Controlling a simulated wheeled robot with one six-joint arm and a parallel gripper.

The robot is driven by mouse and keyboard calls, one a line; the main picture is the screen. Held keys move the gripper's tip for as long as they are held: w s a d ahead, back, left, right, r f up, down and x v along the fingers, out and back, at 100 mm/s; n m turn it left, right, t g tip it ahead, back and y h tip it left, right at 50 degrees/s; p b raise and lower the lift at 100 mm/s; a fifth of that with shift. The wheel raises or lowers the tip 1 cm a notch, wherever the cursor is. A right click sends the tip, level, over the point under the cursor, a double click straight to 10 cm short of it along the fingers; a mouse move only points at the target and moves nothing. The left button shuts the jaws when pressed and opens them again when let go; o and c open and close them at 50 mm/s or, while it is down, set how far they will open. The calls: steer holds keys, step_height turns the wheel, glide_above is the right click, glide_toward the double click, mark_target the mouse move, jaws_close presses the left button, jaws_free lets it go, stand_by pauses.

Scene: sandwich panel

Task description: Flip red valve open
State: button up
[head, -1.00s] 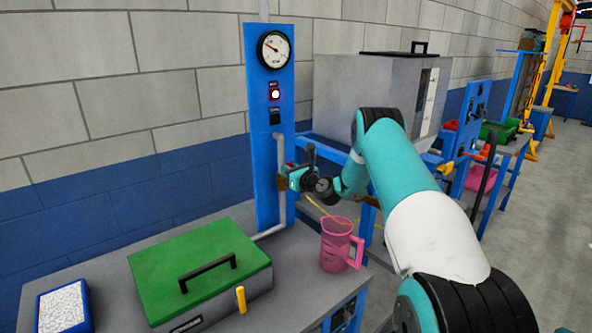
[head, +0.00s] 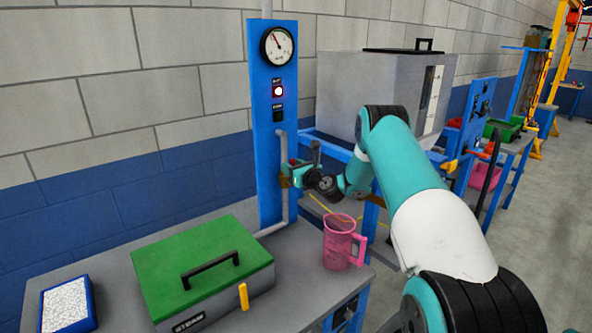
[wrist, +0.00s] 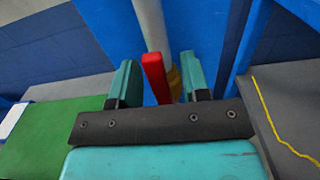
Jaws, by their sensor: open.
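The red valve handle (wrist: 156,78) stands between the two teal fingers of my gripper (wrist: 158,82) in the wrist view, with a gap on both sides. The handle is upright there, in front of a grey pipe (wrist: 150,22) and a brass-coloured valve body (wrist: 174,82). In the head view my gripper (head: 290,174) is at the pipe on the blue panel (head: 266,110), and my wrist hides most of the valve. My gripper is open. A gauge (head: 278,46) and a lit lamp (head: 278,91) are higher on the panel.
Below are a green-lidded box (head: 200,262), a pink jug (head: 338,243) and a blue tray of white grains (head: 67,307) on the grey bench (head: 122,300). A large grey cabinet (head: 370,95) stands behind my arm.

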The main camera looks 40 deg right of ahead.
steer(key=s+b, duration=1.1)
steer(key=s, duration=0.6)
steer(key=shift+s+a+b, duration=0.2)
steer(key=shift+a+b, duration=0.15)
steer(key=shift+a, duration=0.05)
